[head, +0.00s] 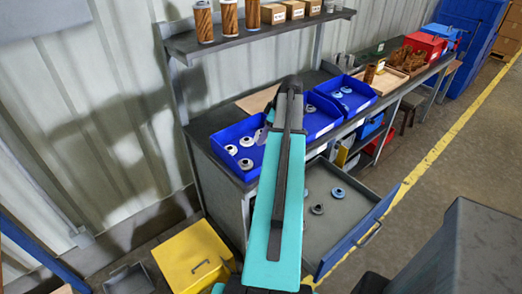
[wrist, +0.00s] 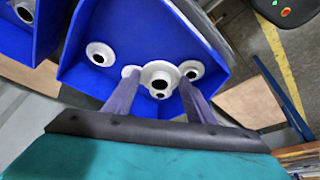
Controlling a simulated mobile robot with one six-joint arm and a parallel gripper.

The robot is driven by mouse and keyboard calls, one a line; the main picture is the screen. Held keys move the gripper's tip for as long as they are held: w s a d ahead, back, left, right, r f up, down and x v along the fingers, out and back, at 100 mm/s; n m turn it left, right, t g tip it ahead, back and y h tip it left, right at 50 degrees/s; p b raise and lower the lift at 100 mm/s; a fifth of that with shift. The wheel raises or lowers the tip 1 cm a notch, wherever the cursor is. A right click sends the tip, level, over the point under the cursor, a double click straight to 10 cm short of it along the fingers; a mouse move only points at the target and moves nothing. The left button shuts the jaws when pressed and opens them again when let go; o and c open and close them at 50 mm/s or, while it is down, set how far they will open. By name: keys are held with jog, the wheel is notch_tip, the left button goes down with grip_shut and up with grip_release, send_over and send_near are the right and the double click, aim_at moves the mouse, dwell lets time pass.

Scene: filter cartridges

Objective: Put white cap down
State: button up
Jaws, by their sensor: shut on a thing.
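My gripper (wrist: 160,88) is shut on a white cap (wrist: 160,68), which shows between the two fingertips in the wrist view. It is over a blue bin (wrist: 105,30) that holds more white caps, one at the left (wrist: 99,53) and others partly hidden by the held cap and fingers. In the head view the leftmost blue bin (head: 222,167) stands on the bench with several white caps (head: 246,142) in it. My arm hides the held cap there. I cannot tell how high the held cap is above the bin floor.
More blue bins (head: 325,128) stand to the right on the bench. An open drawer (head: 352,222) below holds a few caps. A shelf (head: 250,38) with filters and boxes is above. A yellow box (head: 190,262) stands on the floor.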

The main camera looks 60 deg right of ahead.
jog(key=shift+f+p, duration=0.65)
jog(key=shift+f, duration=1.8)
jog(key=shift+f+p, duration=0.6)
jog(key=shift+f, duration=1.25)
jog(key=shift+f, duration=0.15)
jog(key=o, duration=1.1)
